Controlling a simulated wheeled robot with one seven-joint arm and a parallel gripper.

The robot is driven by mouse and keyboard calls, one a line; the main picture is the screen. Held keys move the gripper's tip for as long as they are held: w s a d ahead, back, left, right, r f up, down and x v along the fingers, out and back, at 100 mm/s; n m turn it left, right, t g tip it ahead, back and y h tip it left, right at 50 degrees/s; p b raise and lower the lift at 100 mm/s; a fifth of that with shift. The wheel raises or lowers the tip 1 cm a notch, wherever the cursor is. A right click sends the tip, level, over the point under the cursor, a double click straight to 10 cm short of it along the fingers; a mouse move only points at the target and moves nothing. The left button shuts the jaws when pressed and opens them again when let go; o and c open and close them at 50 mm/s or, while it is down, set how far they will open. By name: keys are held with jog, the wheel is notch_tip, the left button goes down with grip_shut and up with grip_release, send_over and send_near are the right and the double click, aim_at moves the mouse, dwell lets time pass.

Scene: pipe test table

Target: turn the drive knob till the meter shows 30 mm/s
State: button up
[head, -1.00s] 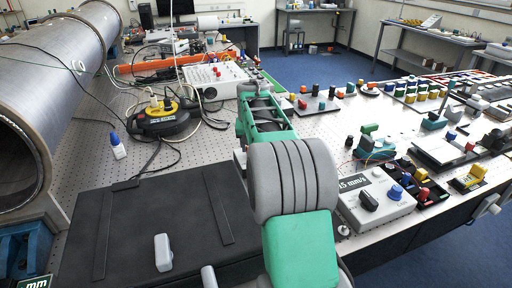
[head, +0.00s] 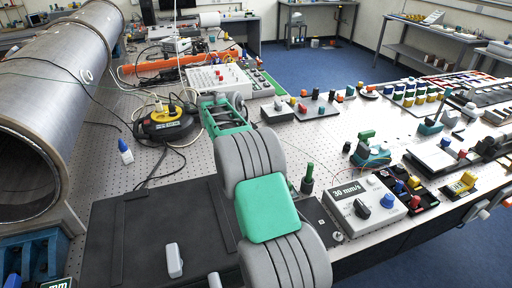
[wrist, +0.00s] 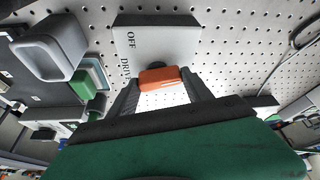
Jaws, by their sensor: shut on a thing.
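The meter (head: 347,192) is a display on a light grey box at the right of the head view, and it reads 30 mm/s. The drive knob (wrist: 170,77) is orange and sits on a pale panel (wrist: 172,43) lettered OFF and DRIVE in the wrist view. My gripper (wrist: 166,90) is shut on this knob, with one dark finger on each side. The lettering after DRIVE is partly hidden by the left finger. In the head view my arm hides the fingertips and the held knob.
The meter box also carries a black knob (head: 361,208) and a blue knob (head: 387,201). A green-topped post (head: 308,178) stands left of it. A yellow-topped reel (head: 168,120) with cables lies left of my arm. A dark mat (head: 165,235) covers the front left.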

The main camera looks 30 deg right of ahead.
jog(key=shift+m+g+p, duration=0.5)
jog(key=shift+m+p, duration=0.8)
jog(key=shift+w, duration=0.1)
jog(key=o, duration=1.4)
jog(key=shift+c, duration=0.2)
jog(key=p+v, duration=0.2)
jog(key=v, duration=0.5)
jog(key=shift+r, duration=0.35)
jog(key=shift+a, duration=0.1)
